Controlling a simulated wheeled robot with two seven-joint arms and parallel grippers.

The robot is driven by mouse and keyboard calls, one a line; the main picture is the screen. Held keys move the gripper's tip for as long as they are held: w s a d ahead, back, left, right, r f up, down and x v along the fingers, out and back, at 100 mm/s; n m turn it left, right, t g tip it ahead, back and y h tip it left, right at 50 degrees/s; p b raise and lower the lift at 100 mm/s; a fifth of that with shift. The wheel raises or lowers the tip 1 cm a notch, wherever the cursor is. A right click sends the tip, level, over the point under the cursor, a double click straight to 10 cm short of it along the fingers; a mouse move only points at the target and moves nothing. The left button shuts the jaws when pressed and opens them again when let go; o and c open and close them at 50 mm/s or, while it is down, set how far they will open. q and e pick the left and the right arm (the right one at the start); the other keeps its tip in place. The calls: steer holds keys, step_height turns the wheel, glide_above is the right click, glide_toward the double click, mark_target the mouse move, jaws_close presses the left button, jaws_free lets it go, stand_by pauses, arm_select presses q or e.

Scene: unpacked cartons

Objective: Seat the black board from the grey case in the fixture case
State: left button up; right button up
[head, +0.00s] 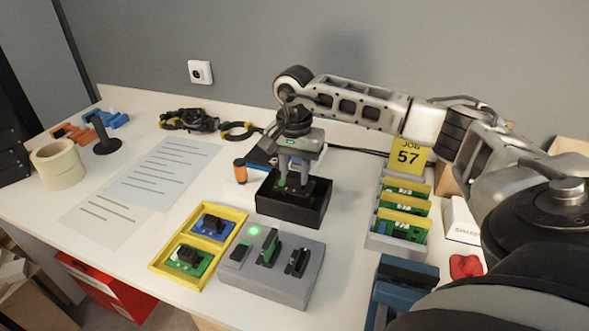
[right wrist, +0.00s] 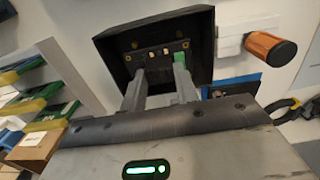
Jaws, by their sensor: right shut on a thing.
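My right gripper (head: 291,178) points down into the open black fixture case (head: 286,212), with its fingers close together. In the right wrist view its fingers (right wrist: 157,88) are shut on a dark board (right wrist: 160,62) with small tan parts, inside the case (right wrist: 112,52). The fingers cover part of the board, and I cannot tell whether it lies flat on the case floor. A small green part shows beside one finger. The grey case (head: 262,285) stands in front, with a green light and several slots; a green board (head: 268,247) stands in the middle slot. My left gripper is not in view.
A yellow tray (head: 157,265) with blue and green boards lies left of the grey case. A rack (head: 398,245) of green boards with yellow edges stands at right by the "JOB 57" card (head: 408,157). An orange-handled tool (head: 240,172) is close to the fixture case's left.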

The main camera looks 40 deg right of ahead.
steer(key=shift+f+b, duration=1.4)
steer(key=shift+f, duration=0.7)
steer(key=o, duration=1.1)
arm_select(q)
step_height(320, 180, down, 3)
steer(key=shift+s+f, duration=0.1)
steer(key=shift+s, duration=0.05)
arm_select(e)
steer(key=shift+r, duration=0.75)
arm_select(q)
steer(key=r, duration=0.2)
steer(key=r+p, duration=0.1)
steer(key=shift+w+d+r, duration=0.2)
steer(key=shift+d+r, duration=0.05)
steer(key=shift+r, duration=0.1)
arm_select(e)
step_height(320, 180, up, 14)
steer(key=shift+r, duration=0.25)
